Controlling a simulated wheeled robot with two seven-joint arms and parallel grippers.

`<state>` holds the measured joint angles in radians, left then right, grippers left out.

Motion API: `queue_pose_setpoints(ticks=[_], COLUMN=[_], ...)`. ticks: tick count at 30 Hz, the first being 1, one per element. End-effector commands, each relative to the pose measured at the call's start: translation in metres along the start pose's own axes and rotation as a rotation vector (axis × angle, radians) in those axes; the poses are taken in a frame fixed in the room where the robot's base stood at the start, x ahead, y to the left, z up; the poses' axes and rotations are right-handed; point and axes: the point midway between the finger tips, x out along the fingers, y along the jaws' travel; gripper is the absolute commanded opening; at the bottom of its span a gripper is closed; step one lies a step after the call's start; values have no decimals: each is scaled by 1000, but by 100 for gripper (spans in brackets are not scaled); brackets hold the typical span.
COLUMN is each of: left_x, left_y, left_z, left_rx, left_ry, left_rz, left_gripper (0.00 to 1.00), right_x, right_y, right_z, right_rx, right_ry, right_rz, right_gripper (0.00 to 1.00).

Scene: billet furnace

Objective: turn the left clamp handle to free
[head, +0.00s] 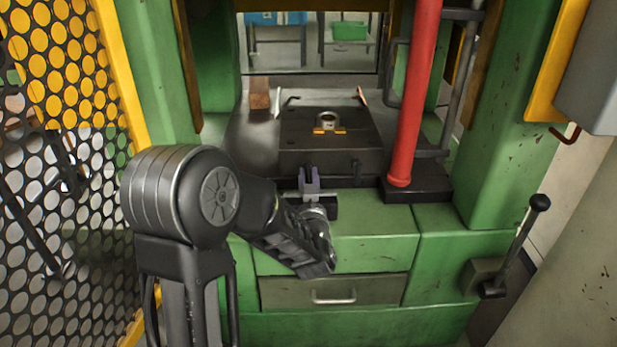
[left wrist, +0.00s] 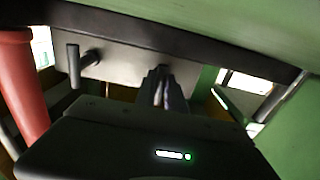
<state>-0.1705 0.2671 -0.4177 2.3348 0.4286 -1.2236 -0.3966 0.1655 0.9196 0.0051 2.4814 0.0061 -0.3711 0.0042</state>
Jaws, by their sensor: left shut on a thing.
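My left gripper (head: 309,180) is at the front face of the dark die block (head: 300,158) on the press bed. In the left wrist view the gripper (left wrist: 162,88) is shut, its fingers close together against that block's face. The left clamp handle is hidden behind or between the fingers, so its angle cannot be told. A second, similar handle (head: 356,170) sits to the right on the same face. In the left wrist view this handle (left wrist: 74,66) is a short dark bar on a stub, apart from my gripper. My right gripper is not in view.
A red column (head: 418,90) stands right of the block. A metal ring (head: 328,121) lies on top, and a brown block (head: 259,93) is behind left. A drawer (head: 333,291) is below, a black-knobbed lever (head: 518,247) at right, and a mesh guard (head: 65,150) at left.

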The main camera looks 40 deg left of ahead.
Motion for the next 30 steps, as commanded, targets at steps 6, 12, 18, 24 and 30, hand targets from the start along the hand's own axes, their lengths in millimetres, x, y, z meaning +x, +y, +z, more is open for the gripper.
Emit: queue_pose_setpoints(ticks=[6,12,18,24,30], left_x=[-1,-1,-2,-1,-1], left_y=[6,6,6,5,3], left_z=[0,0,0,0,0], left_rx=[1,1,1,1,0], left_ry=[-2,-2,-2,-2,-1], left_rz=[14,15,16,13,8], left_gripper=[0,0,0,29,46], right_x=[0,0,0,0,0], right_y=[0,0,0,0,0], right_z=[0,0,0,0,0], right_rx=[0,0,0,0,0], right_ry=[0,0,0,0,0], right_rz=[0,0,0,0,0], right_gripper=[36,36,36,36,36])
